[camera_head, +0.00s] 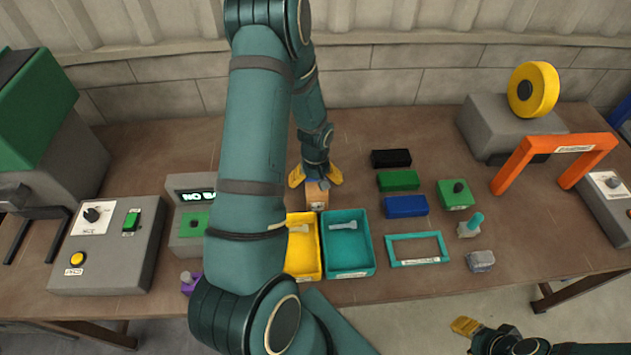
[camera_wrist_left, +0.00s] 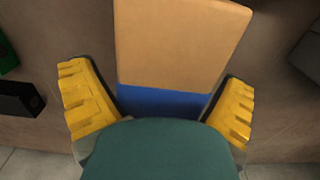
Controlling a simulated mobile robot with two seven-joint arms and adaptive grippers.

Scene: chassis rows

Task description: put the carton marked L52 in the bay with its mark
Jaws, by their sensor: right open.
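A tan carton (camera_head: 317,195) stands on the table behind the yellow and teal trays, with a small mark on its front too small to read. My left gripper (camera_head: 316,176) is over it with yellow fingertips spread to either side, seemingly not pressed on it. In the left wrist view the carton (camera_wrist_left: 180,45) lies between the left gripper's fingers (camera_wrist_left: 160,105), with a blue band at its lower edge. My right gripper (camera_head: 466,326) is open and empty at the bottom, in front of the table. I cannot read L52 or tell which bay bears it.
The yellow tray (camera_head: 304,271) and teal tray (camera_head: 349,270) each hold a bolt-like piece. Black (camera_head: 391,158), green (camera_head: 398,180) and blue (camera_head: 406,206) blocks lie to the right, near a teal frame (camera_head: 417,263) and an orange arch (camera_head: 553,146). A grey control box (camera_head: 105,270) stands left.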

